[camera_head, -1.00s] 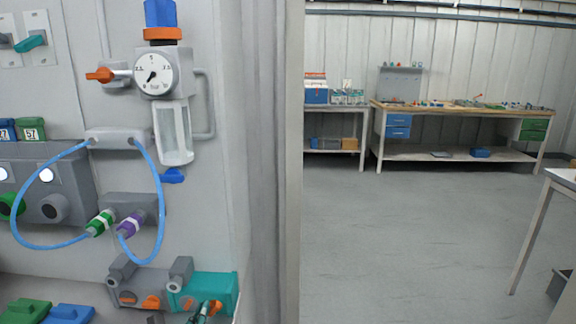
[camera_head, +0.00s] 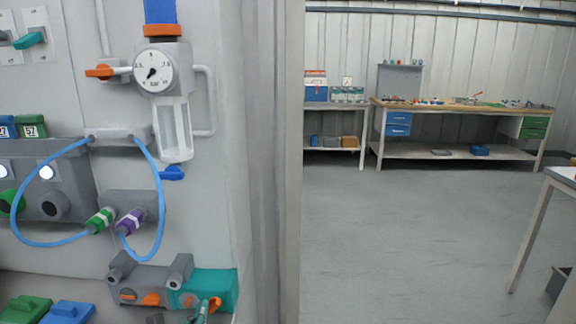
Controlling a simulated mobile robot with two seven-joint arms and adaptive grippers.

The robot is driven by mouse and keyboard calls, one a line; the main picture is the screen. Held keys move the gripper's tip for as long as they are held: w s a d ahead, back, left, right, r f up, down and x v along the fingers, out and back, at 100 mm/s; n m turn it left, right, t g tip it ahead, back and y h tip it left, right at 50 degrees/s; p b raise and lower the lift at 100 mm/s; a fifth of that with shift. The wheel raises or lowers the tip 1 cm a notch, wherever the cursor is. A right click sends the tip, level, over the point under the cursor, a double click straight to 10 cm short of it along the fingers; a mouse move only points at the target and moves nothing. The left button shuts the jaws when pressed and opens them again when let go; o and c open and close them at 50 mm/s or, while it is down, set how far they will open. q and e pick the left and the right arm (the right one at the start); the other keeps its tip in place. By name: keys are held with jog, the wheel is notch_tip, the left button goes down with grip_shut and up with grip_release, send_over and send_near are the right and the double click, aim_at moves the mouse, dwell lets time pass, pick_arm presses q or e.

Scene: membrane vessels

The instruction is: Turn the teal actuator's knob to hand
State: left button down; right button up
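The teal actuator (camera_head: 225,284) sits low on the panel, at the right end of a row, beside a grey actuator (camera_head: 140,280). An orange knob (camera_head: 217,302) shows at its front lower right, and another orange patch shows to its left. My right gripper is not in view.
Blue hoses (camera_head: 161,215) loop out from the panel above the actuators. A pressure gauge (camera_head: 154,71) with a clear bowl hangs higher up. Green (camera_head: 25,309) and blue (camera_head: 69,313) blocks lie at the lower left. Open floor and a workbench (camera_head: 455,104) are to the right.

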pick_arm(q)
jog(key=shift+a, duration=0.15)
dwell(0.4)
jog(key=shift+a, duration=0.25)
jog(key=shift+s, duration=0.15)
jog(key=shift+s+a+p, duration=0.1)
jog(key=shift+s+p, duration=0.25)
jog(key=shift+s, duration=2.5)
